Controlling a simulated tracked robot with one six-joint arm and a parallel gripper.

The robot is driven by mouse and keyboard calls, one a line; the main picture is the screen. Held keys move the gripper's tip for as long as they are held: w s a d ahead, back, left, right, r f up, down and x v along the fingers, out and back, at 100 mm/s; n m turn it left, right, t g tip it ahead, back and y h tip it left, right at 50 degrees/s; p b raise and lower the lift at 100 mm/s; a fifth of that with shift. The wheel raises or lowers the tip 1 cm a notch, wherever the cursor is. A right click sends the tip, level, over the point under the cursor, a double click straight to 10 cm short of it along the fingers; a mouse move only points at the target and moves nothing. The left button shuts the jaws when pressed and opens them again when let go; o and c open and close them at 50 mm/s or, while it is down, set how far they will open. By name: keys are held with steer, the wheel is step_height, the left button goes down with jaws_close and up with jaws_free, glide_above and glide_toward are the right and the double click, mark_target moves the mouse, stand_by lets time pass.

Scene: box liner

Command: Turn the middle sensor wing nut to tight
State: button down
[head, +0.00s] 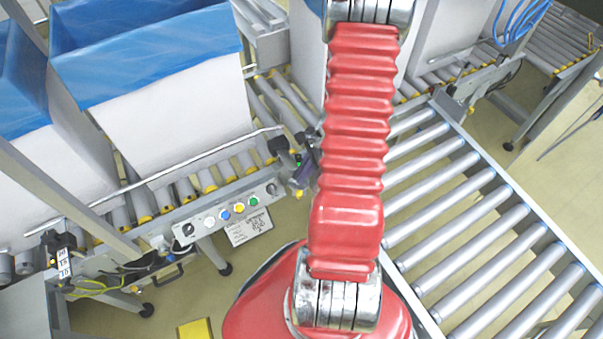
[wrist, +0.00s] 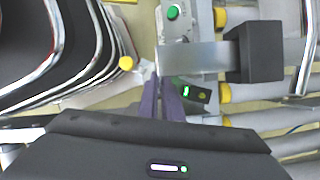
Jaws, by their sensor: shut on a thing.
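My gripper (wrist: 167,88) shows in the wrist view with its two purple fingers close together beside the sensor bracket. It is shut on a small part, which fits the middle sensor wing nut; the nut is mostly hidden between the fingers, so its angle cannot be read. A dark sensor (wrist: 195,92) with a lit green display sits just right of the fingers. A grey metal bracket (wrist: 195,55) runs behind the tips to a black block (wrist: 252,52). In the head view my gripper (head: 302,176) shows beside the rail, partly hidden by my red arm.
A control panel (head: 228,212) with coloured buttons is on the conveyor's front rail. White boxes with blue liners (head: 150,50) stand on the rollers at left. A roller conveyor (head: 470,220) lies to the right. Yellow roller caps (wrist: 222,92) and a curved metal rail (wrist: 308,50) are close to the wrist.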

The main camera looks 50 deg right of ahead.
steer(key=shift+a+m+t+h, duration=0.1)
steer(key=shift+m+t+h, duration=0.3)
steer(key=shift+m, duration=1.2)
steer(key=c, duration=2.2)
jaws_free()
steer(key=shift+s, duration=0.1)
steer(key=v, duration=1.3)
steer(key=shift+s+d+r, duration=0.15)
steer(key=shift+d+r, duration=0.1)
steer(key=shift+r, duration=0.05)
